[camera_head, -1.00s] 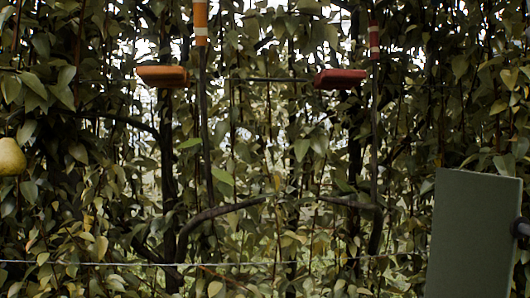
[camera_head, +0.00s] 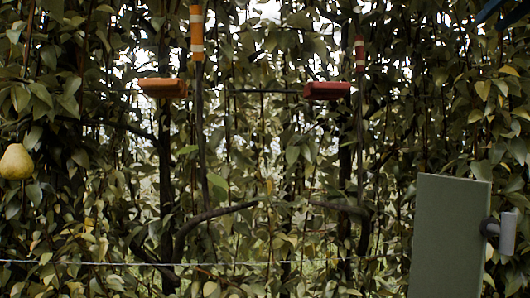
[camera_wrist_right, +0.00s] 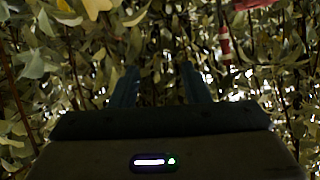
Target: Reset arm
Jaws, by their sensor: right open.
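My right gripper shows in the right wrist view (camera_wrist_right: 160,82), its two dark blue fingers spread apart with nothing between them. Leaves fill the space beyond the fingers. In the head view only a blue part of the right gripper (camera_head: 492,10) shows at the top right corner. My left gripper is in neither view.
A yellow-green pear (camera_head: 16,162) hangs at the left edge. An orange tray (camera_head: 162,88) and a red tray (camera_head: 327,91) stand before the foliage. A grey-green panel (camera_head: 450,240) with a grey handle (camera_head: 504,232) stands at the lower right. A wire crosses low down.

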